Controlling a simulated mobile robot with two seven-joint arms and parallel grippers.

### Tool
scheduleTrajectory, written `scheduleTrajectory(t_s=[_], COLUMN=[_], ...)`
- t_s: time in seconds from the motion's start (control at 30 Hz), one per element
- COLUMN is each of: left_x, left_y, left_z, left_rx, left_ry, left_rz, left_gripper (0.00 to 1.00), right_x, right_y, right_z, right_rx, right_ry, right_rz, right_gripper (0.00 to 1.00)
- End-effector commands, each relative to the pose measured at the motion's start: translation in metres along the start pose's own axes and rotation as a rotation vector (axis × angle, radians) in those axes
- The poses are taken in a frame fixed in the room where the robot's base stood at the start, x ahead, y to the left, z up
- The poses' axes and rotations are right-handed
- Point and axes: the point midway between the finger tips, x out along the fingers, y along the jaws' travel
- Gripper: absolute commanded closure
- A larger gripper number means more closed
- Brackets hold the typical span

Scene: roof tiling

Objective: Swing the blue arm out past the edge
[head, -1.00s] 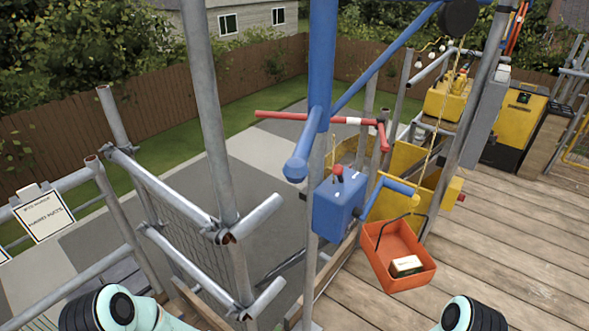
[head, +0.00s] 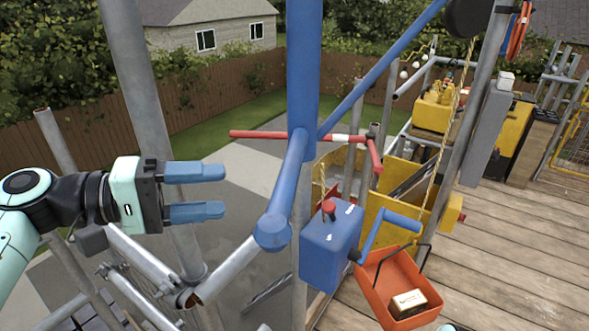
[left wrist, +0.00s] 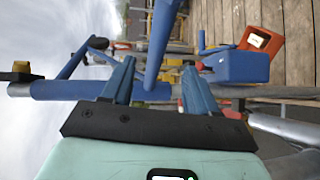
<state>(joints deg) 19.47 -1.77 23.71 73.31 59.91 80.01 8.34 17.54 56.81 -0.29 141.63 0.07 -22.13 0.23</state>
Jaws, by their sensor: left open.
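The blue arm is a hoist jib with a thick upright tube (head: 303,70), a diagonal strut (head: 385,68) rising right to a dark pulley (head: 466,16), and a stub handle (head: 284,190) pointing towards me. In the left wrist view the stub handle (left wrist: 161,40) crosses between the finger lines, beyond the tips. My left gripper (head: 222,192) is open and empty, left of the handle and apart from it, fingers pointing right. It also shows in the left wrist view (left wrist: 160,68). My right gripper is out of view.
A blue winch box (head: 330,245) with a crank and an orange tray (head: 385,275) holding a small box stand right of the handle. Grey scaffold tubes (head: 140,90) stand near my left arm. Plank deck (head: 520,250) lies right.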

Motion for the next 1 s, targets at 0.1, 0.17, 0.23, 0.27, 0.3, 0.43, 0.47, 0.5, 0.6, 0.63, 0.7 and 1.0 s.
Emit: scheduleTrajectory(t_s=[0.1, 0.17, 0.23, 0.27, 0.3, 0.43, 0.47, 0.5, 0.6, 0.63, 0.7, 1.0], left_x=[0.008, 0.015, 0.027, 0.033, 0.042, 0.071, 0.077, 0.085, 0.103, 0.108, 0.118, 0.134], left_y=[0.001, 0.001, 0.001, 0.001, 0.001, 0.001, 0.002, 0.002, 0.002, 0.002, 0.001, -0.001], left_z=[0.001, 0.001, 0.001, 0.001, 0.001, 0.001, 0.001, 0.001, 0.0, 0.001, 0.0, 0.0], left_rx=[0.002, 0.001, 0.0, 0.0, -0.001, -0.001, 0.001, 0.001, 0.001, 0.001, 0.0, 0.0], left_ry=[-0.002, -0.004, -0.004, -0.005, -0.005, -0.005, -0.005, -0.005, -0.003, -0.004, -0.003, 0.0], left_rz=[0.001, 0.001, 0.001, 0.001, 0.001, 0.001, 0.001, 0.0, 0.001, 0.0, 0.0, 0.0], left_gripper=[0.41, 0.41, 0.41, 0.41, 0.41, 0.41, 0.41, 0.41, 0.41, 0.41, 0.41, 0.41], right_x=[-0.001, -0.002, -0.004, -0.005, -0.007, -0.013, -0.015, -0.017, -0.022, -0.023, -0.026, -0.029], right_y=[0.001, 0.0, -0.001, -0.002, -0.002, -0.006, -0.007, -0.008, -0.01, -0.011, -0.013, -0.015], right_z=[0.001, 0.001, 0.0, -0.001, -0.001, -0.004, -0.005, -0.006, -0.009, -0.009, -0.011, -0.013], right_rx=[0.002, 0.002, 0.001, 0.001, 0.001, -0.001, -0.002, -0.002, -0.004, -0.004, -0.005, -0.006], right_ry=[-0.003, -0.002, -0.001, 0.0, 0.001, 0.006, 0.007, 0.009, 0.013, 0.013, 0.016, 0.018], right_rz=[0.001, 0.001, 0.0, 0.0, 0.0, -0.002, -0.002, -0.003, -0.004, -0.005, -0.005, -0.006], right_gripper=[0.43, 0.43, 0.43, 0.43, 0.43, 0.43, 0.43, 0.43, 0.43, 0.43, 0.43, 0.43])
